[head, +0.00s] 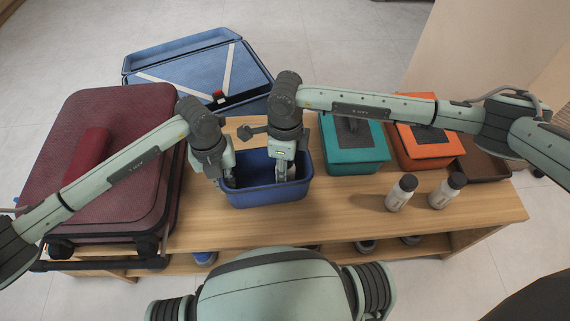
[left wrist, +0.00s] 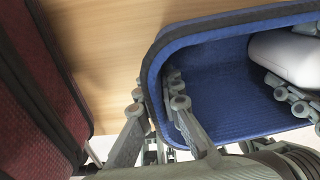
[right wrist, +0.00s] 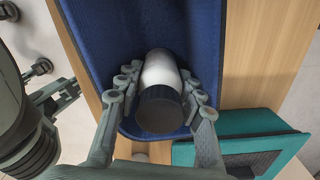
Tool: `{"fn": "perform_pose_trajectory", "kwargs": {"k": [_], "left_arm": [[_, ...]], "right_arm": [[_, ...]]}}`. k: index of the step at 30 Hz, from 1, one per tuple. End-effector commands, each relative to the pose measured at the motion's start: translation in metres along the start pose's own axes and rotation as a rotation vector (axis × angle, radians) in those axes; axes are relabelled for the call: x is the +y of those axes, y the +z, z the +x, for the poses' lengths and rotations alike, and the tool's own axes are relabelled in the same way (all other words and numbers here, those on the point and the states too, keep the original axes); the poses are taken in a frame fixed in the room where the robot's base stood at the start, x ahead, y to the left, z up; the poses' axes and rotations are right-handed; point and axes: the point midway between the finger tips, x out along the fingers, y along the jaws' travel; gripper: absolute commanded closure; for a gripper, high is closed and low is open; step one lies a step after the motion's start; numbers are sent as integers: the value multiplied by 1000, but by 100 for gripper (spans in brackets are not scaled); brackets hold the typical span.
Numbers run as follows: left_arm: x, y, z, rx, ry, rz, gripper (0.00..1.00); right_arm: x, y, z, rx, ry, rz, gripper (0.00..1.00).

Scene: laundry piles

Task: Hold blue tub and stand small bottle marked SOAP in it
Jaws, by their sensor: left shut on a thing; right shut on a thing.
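The blue tub (head: 270,196) stands on the wooden bench near its front edge. My left gripper (head: 228,182) is shut on the tub's left wall, with one finger inside and one outside, as the left wrist view (left wrist: 158,98) shows. My right gripper (head: 283,178) reaches down into the tub. In the right wrist view its fingers (right wrist: 158,80) are shut around a white bottle (right wrist: 161,72) with a black cap, cap towards the camera. The bottle is inside the tub walls; its marking is not visible. I cannot tell whether its base touches the floor.
Two white bottles with dark caps (head: 401,193) (head: 447,190) stand right of the tub, markings unreadable. Teal (head: 355,158) and orange (head: 425,150) boxes and a brown tray (head: 485,170) are behind them.

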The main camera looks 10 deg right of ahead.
Motion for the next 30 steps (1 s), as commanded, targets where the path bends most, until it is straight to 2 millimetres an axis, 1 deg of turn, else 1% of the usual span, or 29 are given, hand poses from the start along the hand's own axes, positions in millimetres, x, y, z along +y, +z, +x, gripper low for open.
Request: {"fn": "perform_pose_trajectory", "kwargs": {"k": [8,9,15,30], "left_arm": [[0,0,0,0,0,0,100],[0,0,0,0,0,0,100],[0,0,0,0,0,0,100],[0,0,0,0,0,0,100]], "right_arm": [[0,0,1,0,0,-1,94],[0,0,1,-1,0,0,61],[0,0,0,-1,0,0,38],[0,0,0,0,0,-1,38]]}}
